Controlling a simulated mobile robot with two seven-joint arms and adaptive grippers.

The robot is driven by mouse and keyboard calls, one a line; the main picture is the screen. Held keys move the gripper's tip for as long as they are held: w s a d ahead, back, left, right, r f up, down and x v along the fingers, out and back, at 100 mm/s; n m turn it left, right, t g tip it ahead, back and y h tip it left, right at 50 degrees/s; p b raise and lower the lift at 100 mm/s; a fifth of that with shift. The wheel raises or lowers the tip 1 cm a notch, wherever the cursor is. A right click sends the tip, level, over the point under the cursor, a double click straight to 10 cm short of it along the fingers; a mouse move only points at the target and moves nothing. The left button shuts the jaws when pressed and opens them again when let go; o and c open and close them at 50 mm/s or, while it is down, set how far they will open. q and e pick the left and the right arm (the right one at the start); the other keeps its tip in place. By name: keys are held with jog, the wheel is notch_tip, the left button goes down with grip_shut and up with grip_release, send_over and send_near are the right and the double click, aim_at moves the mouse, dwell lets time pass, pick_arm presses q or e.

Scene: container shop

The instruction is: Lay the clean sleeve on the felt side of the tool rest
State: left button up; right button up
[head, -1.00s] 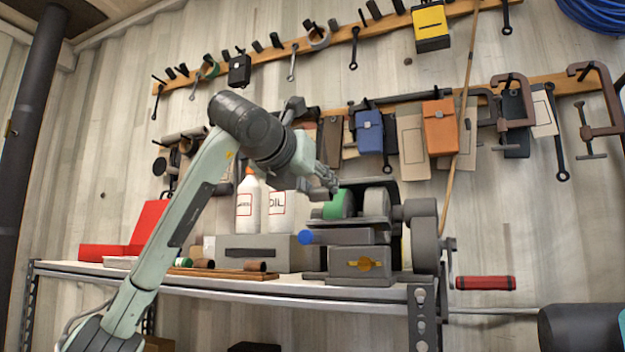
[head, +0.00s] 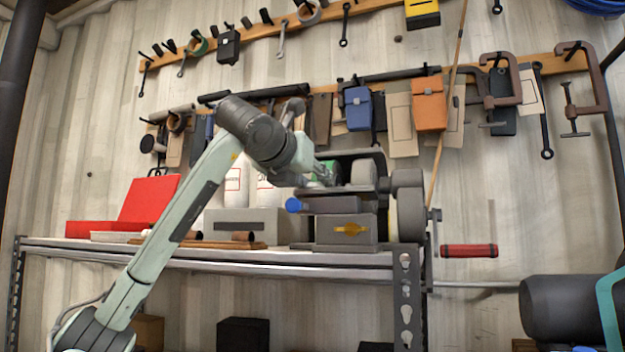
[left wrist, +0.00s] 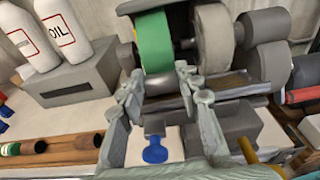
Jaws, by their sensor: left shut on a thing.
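My left gripper (head: 322,176) is at the front of the grinder, by its green wheel (head: 333,168). In the left wrist view its two fingers (left wrist: 155,88) stand on either side of a smooth grey cylinder (left wrist: 161,104), which looks like the clean sleeve, and are shut on it. The cylinder is just above or on the tool rest (left wrist: 235,101); whether it touches cannot be told. A brown strip, perhaps the felt (left wrist: 226,83), shows to its right. A blue knob (left wrist: 155,150) is below. My right gripper is not in view.
A red-handled crank (head: 468,251) sticks out at the right. Tools hang on the wall behind.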

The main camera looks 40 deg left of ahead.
pick_arm(q)
jog(key=o, duration=1.3)
jog(key=v, duration=1.2)
jog(key=shift+d, duration=0.1)
